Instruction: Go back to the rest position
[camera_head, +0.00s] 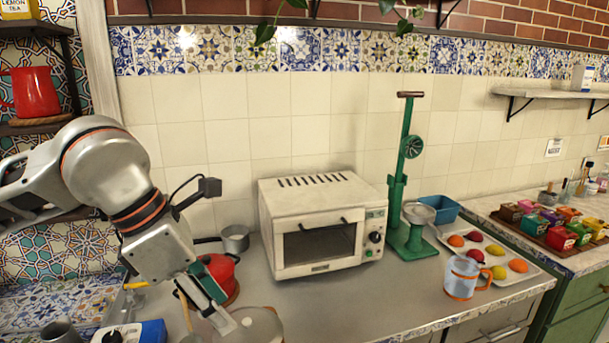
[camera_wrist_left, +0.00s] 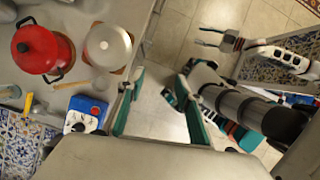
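My left gripper (camera_head: 208,322) hangs over the left end of the counter in the head view, pointing down. It is in front of the red pot (camera_head: 228,284) and to the left of the silver-lidded pot (camera_head: 262,328). In the left wrist view the left gripper's two green fingers (camera_wrist_left: 160,72) are spread wide with only the floor visible between them, so it is open and empty. My right gripper (camera_wrist_left: 208,37) shows at the top of the left wrist view, over the floor, with its two dark fingers apart and nothing between them. It is outside the head view.
The red pot (camera_wrist_left: 38,50), silver-lidded pot (camera_wrist_left: 107,46) and a blue box (camera_wrist_left: 86,113) stand near the left gripper. A white toaster oven (camera_head: 320,225), green press (camera_head: 398,225), fruit tray (camera_head: 500,262) and glass cup (camera_head: 462,278) are farther right. The front middle counter is clear.

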